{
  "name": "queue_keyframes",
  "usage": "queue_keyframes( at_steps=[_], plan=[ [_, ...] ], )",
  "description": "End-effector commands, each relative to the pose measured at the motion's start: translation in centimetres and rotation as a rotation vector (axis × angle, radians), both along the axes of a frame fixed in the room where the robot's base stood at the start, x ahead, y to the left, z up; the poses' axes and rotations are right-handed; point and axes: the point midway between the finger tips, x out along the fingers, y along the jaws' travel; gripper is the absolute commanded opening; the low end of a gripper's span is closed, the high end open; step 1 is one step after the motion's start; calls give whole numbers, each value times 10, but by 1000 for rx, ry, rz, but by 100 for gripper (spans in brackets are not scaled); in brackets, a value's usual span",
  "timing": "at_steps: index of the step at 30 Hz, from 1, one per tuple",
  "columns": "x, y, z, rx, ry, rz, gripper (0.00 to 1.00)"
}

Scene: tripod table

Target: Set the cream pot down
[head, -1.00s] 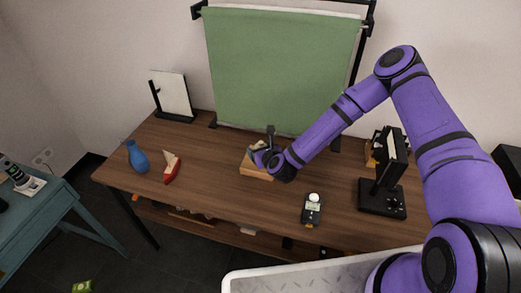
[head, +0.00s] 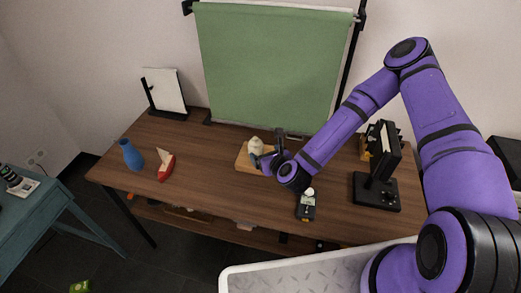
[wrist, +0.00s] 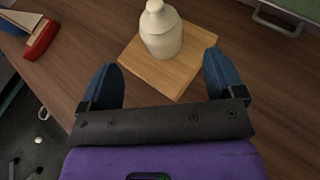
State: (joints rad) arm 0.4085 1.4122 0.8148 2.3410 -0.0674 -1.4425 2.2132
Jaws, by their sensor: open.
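The cream pot (head: 256,145) stands upright on a square wooden board (head: 243,160) on the brown table. In the wrist view the cream pot (wrist: 161,30) is on the wooden board (wrist: 178,72), ahead of my fingers. My gripper (wrist: 160,84) is open and empty, its two blue fingers spread on the near side of the pot and apart from it. In the head view my gripper (head: 268,150) is just right of the pot and partly covers the board.
A red toy boat (head: 166,166) and a blue vase (head: 131,155) stand on the left of the table. A small dark meter (head: 306,206) lies near the front, below my wrist. A black stand (head: 377,190) is at the right. A green backdrop (head: 270,65) rises behind.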

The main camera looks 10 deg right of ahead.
Motion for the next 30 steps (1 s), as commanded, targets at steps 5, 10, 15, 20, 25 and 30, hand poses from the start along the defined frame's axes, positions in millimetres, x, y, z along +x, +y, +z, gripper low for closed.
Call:
queue_keyframes(
  at_steps=[5, 10, 15, 20, 25, 30],
  plan=[
    [-15, -5, 6, 1, 1, 0, 88],
    [-19, -6, 8, 0, 0, -1, 88],
    [-18, -7, 10, -19, -5, 16, 88],
    [-13, -8, 19, -133, -28, 115, 88],
    [-6, -13, 36, -335, -66, 281, 88],
    [-1, -21, 54, -540, -99, 440, 88]
  ],
)
